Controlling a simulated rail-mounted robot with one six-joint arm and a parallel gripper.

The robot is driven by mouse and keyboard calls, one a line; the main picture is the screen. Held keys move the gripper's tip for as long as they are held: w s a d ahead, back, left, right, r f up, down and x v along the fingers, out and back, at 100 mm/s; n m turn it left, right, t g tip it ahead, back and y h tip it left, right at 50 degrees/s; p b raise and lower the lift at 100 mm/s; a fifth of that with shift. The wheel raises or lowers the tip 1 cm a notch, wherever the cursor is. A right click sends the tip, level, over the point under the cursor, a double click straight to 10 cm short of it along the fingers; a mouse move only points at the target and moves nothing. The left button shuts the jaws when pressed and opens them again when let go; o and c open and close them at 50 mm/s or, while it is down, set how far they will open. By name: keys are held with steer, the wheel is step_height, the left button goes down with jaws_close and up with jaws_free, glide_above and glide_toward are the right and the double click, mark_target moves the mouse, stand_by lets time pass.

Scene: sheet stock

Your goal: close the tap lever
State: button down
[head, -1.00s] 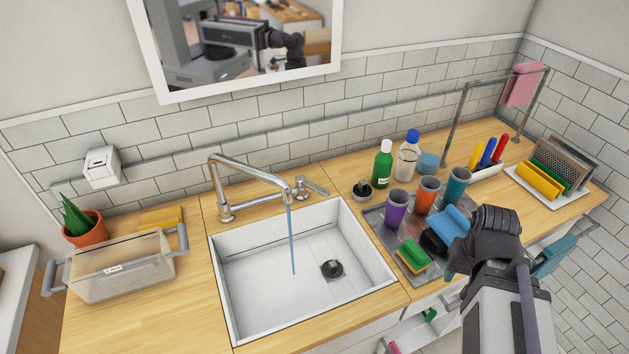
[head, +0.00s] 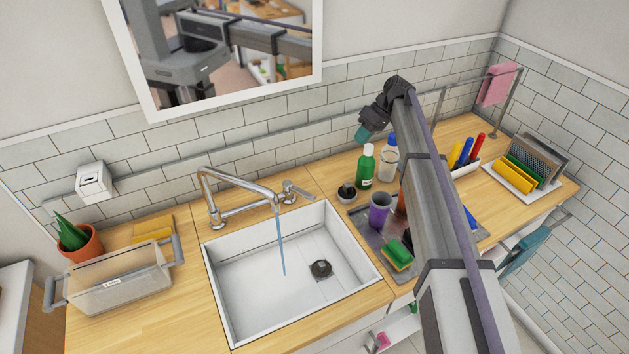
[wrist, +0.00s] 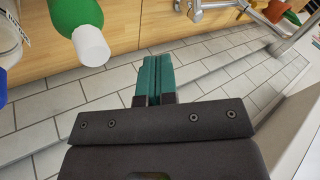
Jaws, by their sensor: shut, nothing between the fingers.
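The chrome tap (head: 240,194) stands behind the white sink, and a blue stream of water (head: 281,245) runs from its spout. The tap lever (head: 297,191) sits on a chrome base to the right of the tap and points down to the right. My gripper (head: 362,133) is raised near the tiled wall, above and to the right of the lever and apart from it. In the wrist view its teal fingers (wrist: 154,80) are together with nothing between them. Chrome tap parts (wrist: 208,7) show at that view's top edge.
A green bottle (head: 365,166) with a white cap stands just below my gripper, and it also shows in the wrist view (wrist: 76,14). A clear bottle (head: 388,160), a dark pot (head: 347,192) and a purple cup (head: 380,209) are near. The sink (head: 240,280) is open.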

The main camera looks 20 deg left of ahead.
mark_target(299, 191)
steer(key=s+a+f+n+b, duration=0.1)
steer(key=s+a+f+b, duration=0.1)
steer(key=f+b, duration=0.3)
steer(key=s+a+f+n+b, duration=0.1)
steer(key=s+a+f+b, duration=0.1)
steer(key=a+f+b, duration=0.3)
steer(key=s+a+f+n+b, duration=0.1)
steer(key=s+a+f+b, duration=0.1)
steer(key=f+b, duration=0.4)
steer(key=shift+s+a+f+g+y+b, duration=0.15)
steer(key=shift+a+b, duration=0.1)
steer(key=shift+a, duration=0.15)
steer(key=shift+s+a+g+y+b, duration=0.1)
steer(key=shift+a+g+y+b, duration=0.05)
steer(key=shift+a+b, duration=0.15)
steer(key=s, duration=0.1)
steer(key=s+a+r+p, duration=0.1)
steer(key=shift+s, duration=0.35)
steer(key=shift+s+a, duration=0.2)
steer(key=shift+s, duration=0.3)
steer(key=shift+s+d, duration=0.1)
steer(key=shift+d, duration=0.05)
